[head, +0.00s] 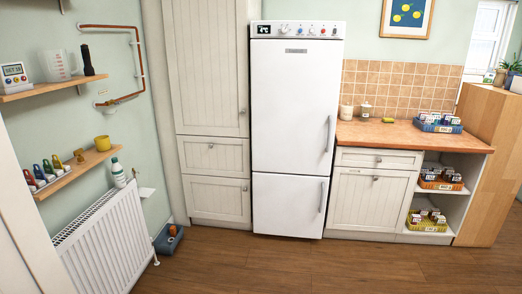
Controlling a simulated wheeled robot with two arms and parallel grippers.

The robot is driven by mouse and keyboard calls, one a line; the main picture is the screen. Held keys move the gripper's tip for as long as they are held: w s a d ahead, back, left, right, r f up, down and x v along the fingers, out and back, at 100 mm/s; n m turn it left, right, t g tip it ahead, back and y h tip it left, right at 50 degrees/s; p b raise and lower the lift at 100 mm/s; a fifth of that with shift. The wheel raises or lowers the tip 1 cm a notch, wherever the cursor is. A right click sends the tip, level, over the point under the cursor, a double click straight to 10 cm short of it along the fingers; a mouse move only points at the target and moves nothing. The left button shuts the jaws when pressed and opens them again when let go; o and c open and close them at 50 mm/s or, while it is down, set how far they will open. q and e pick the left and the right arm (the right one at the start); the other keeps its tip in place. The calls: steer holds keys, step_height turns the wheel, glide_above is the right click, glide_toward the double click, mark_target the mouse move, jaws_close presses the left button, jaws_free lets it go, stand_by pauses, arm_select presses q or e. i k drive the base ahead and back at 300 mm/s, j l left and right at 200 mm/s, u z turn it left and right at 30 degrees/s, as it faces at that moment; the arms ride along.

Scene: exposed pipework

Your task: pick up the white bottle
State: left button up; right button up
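A white bottle (118,174) with a green cap stands upright at the far end of the white radiator (103,243), below the lower wall shelf. Its base is close to the radiator's top edge; I cannot tell exactly what it rests on. Neither of my grippers shows in the head view.
A copper pipe (137,62) runs along the wall above. A blue bin (169,238) sits on the floor beside the radiator. The wooden floor (290,266) ahead is clear.

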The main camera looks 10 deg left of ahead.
mark_target(119, 174)
steer(key=i+u, duration=0.15)
steer(key=i, duration=0.4)
steer(key=i+l+u, duration=0.15)
steer(key=i, duration=0.4)
steer(key=i+u, duration=0.2)
steer(key=i, duration=0.35)
steer(key=l, duration=0.05)
